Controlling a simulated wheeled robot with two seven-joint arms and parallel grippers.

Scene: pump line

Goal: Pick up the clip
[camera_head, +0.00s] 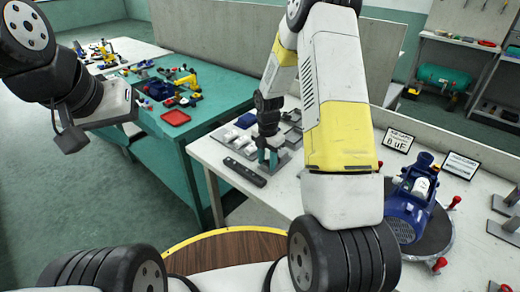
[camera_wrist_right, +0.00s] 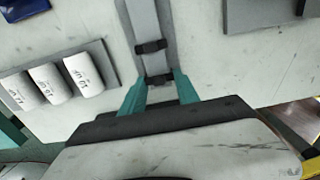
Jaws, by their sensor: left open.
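In the right wrist view, two small black clips lie on a grey strip: one clip (camera_wrist_right: 158,79) is between the fingertips, the other clip (camera_wrist_right: 150,47) is farther up. My right gripper (camera_wrist_right: 160,82) has its two teal fingers apart on either side of the lower clip. Whether they press on it is too small to tell. In the head view, my right gripper (camera_head: 270,158) points down at the white table among grey trays, and the clips there are hidden or too small to see. My left gripper (camera_head: 72,132) hangs open at the upper left, far from the clips.
A grey tray with white capacitors (camera_wrist_right: 48,84) lies left of the strip. A black remote-like bar (camera_head: 244,172) lies near the table's front edge. A blue pump (camera_head: 408,208) stands on a round plate at the right. A teal table with a red tray (camera_head: 175,118) stands at the left.

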